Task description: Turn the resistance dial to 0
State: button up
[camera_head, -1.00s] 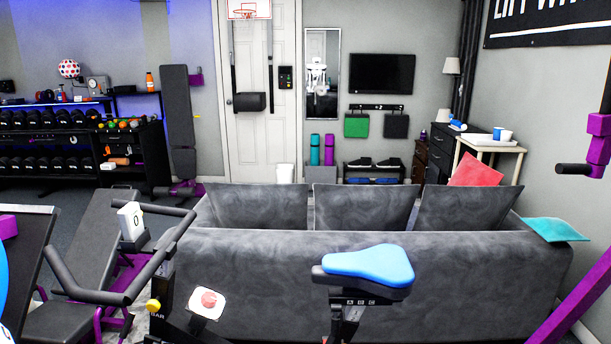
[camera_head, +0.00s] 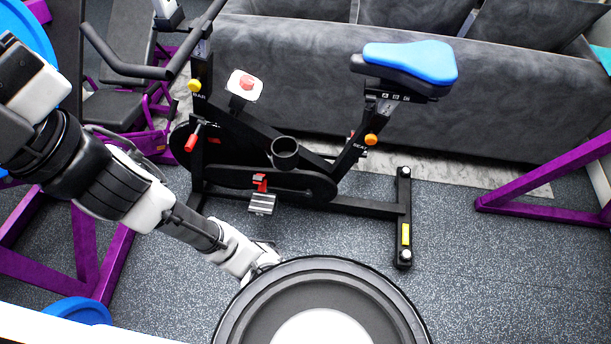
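A black exercise bike (camera_head: 290,180) stands on the floor side-on, with a blue seat (camera_head: 410,60) to the right and handlebars at upper left. A red knob (camera_head: 246,83) on a white plate (camera_head: 240,92) sits on the bike's frame, below and right of the handlebars; it looks like the resistance dial. Its marks are too small to read. My arm reaches in from the left, in front of the bike. My gripper (camera_head: 264,257) is low, well below the knob and apart from it, partly hidden; its fingers are not clear.
A grey sofa (camera_head: 480,110) stands close behind the bike. Purple rack legs (camera_head: 560,180) are at right, and another purple frame (camera_head: 90,250) is at left. A bench (camera_head: 110,108) stands behind the handlebars. The speckled floor right of the bike's rear foot is free.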

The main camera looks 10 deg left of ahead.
aim_at(246, 81)
jog(key=i+l+u, duration=0.6)
jog(key=i+l, duration=0.35)
